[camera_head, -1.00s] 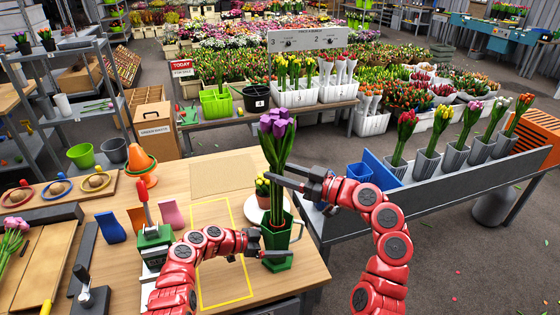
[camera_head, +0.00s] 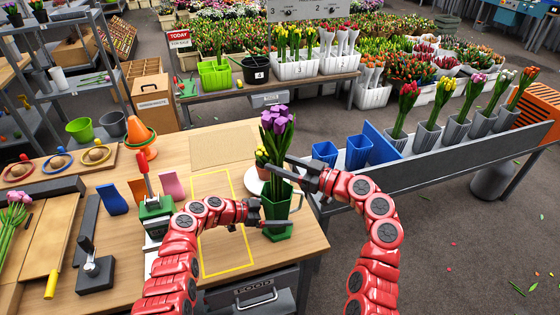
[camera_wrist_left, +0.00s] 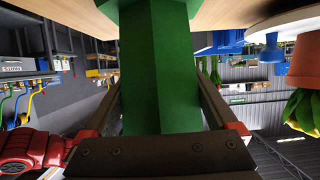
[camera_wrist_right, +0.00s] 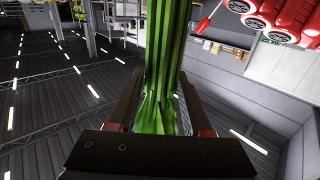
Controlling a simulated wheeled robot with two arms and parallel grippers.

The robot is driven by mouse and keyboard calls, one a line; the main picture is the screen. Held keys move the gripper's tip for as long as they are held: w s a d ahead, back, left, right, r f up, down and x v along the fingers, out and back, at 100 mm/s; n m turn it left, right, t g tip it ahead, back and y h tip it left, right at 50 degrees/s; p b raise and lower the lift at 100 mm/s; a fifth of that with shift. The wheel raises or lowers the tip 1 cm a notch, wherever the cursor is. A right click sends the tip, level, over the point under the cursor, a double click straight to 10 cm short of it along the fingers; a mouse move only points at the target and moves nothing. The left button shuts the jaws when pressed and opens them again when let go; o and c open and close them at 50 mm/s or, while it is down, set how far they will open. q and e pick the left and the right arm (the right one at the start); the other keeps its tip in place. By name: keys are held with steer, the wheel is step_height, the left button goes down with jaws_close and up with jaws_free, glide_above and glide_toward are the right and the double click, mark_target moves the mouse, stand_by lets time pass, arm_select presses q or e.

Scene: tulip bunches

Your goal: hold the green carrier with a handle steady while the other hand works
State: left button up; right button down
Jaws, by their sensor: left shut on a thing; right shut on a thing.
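The green carrier (camera_head: 277,218) stands upright near the right end of the wooden table, its loop handle (camera_head: 299,203) on the right. My left gripper (camera_head: 268,222) is shut on the carrier's body; in the left wrist view its green wall (camera_wrist_left: 158,70) fills the space between the fingers. My right gripper (camera_head: 293,176) is shut on the green stems (camera_wrist_right: 165,70) of a purple tulip bunch (camera_head: 278,118), above the carrier. The bunch is upright, and its lower stems go down into the carrier's mouth. Its stem ends are hidden.
A small potted plant (camera_head: 262,158) and a white plate (camera_head: 253,183) are just behind the carrier. A yellow outlined rectangle (camera_head: 203,228) lies to its left. A green device with a red lever (camera_head: 154,212) stands farther left. Blue bins (camera_head: 358,152) are on the right bench.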

steer(key=shift+f, duration=0.15)
steer(key=shift+f, duration=0.4)
jaws_free()
stand_by(0.4)
stand_by(0.5)
steer(key=v, duration=1.2)
arm_select(q)
steer(key=o, duration=1.1)
arm_select(e)
steer(key=shift+r, duration=0.1)
